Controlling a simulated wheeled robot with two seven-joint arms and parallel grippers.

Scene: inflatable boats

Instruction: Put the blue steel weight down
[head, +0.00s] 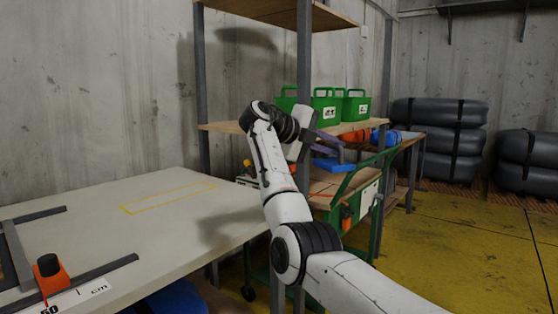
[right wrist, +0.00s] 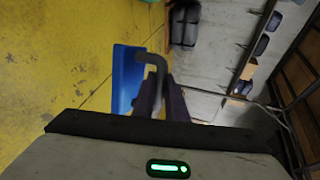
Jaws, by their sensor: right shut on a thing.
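The blue steel weight (head: 334,165) is a flat blue slab with a dark bent handle. My right gripper (head: 331,145) has purple fingers shut on that handle, so the weight hangs just below it, in front of the wooden shelving. In the right wrist view the blue weight (right wrist: 127,78) and its grey handle show beyond the fingertips (right wrist: 161,92), with the yellow floor behind. The fingers hide part of the handle. My left gripper is out of view.
A pale table (head: 80,220) with a yellow outlined rectangle (head: 168,198) stands at the left; the area around the outline is clear. Green crates (head: 326,107) and an orange item (head: 355,136) sit on the shelf. A green cart (head: 350,195) stands below. Black rolls (head: 437,130) are stacked behind.

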